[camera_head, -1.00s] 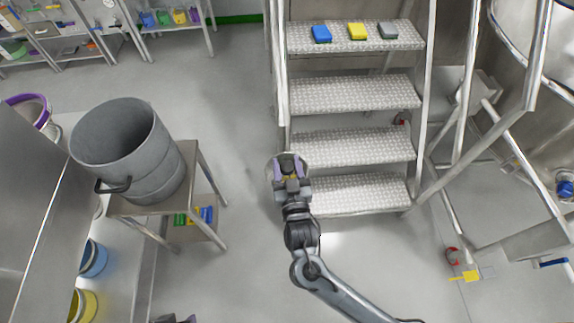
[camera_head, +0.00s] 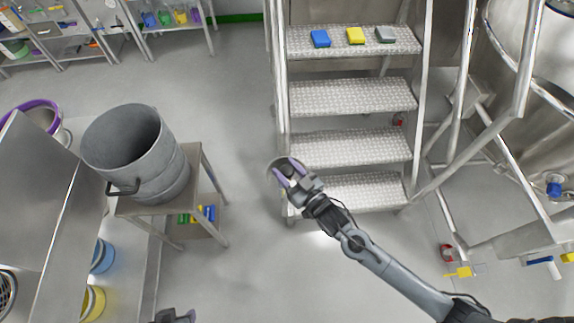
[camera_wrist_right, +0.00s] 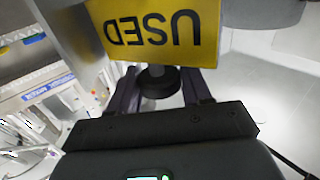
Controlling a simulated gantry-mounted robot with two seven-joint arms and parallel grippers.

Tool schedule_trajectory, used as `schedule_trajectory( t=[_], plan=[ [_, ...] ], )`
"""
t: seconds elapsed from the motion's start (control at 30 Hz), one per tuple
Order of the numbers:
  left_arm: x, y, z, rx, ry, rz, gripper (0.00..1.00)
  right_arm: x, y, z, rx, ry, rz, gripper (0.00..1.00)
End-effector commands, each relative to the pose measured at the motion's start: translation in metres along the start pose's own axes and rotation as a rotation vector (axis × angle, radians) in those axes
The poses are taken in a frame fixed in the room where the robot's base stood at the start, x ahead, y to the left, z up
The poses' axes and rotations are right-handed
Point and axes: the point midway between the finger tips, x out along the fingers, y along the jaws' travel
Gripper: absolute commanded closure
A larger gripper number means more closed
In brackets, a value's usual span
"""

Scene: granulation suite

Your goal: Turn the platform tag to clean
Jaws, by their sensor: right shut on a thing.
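The platform tag (camera_wrist_right: 160,30) is a yellow plate at the top of the right wrist view. Its black word USED appears upside down. A dark round knob (camera_wrist_right: 158,80) sits just below the plate, between my right gripper's fingers. My right gripper (camera_head: 286,169) is at the lower left corner of the steel platform steps (camera_head: 350,148), its purple fingers pointing up and left. It is shut on the knob. The plate cannot be made out in the head view. Only the top of my left gripper (camera_head: 178,316) shows at the bottom edge, its jaws unclear.
A grey drum (camera_head: 140,150) stands on a steel table (camera_head: 140,207) left of the steps. Blue, yellow and grey blocks lie on the top step. Railings and a steel vessel (camera_head: 540,60) crowd the right. The floor between table and steps is clear.

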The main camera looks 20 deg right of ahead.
Motion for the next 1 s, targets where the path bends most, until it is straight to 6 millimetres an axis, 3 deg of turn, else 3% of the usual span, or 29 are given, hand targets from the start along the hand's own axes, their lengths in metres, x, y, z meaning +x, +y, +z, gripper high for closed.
schedule_trajectory(
  t=[0.13,0.5,1.0],
  plan=[
    [-0.0099,0.0004,-0.0034,-0.004,0.001,0.003,0.57,0.0006,0.0021,-0.0036,-0.006,0.002,-0.132,0.82],
    [-0.0133,0.0025,-0.005,-0.012,0.002,0.01,0.57,0.0011,0.001,-0.0025,-0.004,0.006,-0.37,0.82],
    [-0.0132,0.0002,-0.0044,-0.003,0.0,0.002,0.57,0.0011,-0.0004,-0.0035,-0.003,0.01,-0.451,0.82]
  ],
)
